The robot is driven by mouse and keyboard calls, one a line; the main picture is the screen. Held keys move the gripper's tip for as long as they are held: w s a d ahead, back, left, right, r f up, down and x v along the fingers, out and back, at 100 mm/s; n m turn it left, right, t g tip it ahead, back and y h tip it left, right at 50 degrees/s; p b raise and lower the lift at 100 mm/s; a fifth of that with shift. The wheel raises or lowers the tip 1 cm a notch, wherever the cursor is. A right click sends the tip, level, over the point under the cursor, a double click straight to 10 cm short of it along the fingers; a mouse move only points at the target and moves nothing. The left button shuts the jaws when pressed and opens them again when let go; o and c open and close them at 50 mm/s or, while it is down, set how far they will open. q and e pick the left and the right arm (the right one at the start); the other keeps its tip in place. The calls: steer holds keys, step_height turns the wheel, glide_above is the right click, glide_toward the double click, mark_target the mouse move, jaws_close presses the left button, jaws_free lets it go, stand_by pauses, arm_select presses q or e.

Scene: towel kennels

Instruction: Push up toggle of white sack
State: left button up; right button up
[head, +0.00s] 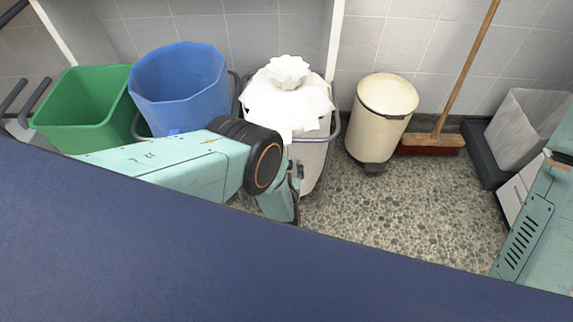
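The white sack (290,103) hangs upright in a wheeled frame, its gathered top bunched into a ruffle and its skirt spread over the rim. Its lower body (311,160) shows pale below the rim. My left arm reaches in from the left, and its dark round joint stands in front of the sack's lower left side. Small dark parts (297,176) by the arm's end lie against the sack's front; I cannot tell whether they are my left gripper or the toggle. The fingers' opening cannot be made out. My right gripper is out of view; only my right arm shows at the right edge.
A green bin (82,108) and a blue bin (182,88) stand left of the sack. A cream pedal bin (378,120) and a broom (431,145) stand right. A grey-white bin (522,128) is farther right. A blue surface (150,250) fills the foreground. The speckled floor (400,210) is clear.

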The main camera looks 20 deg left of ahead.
arm_select(q)
steer(key=shift+b+x, duration=0.55)
steer(key=shift+x, duration=0.75)
jaws_close()
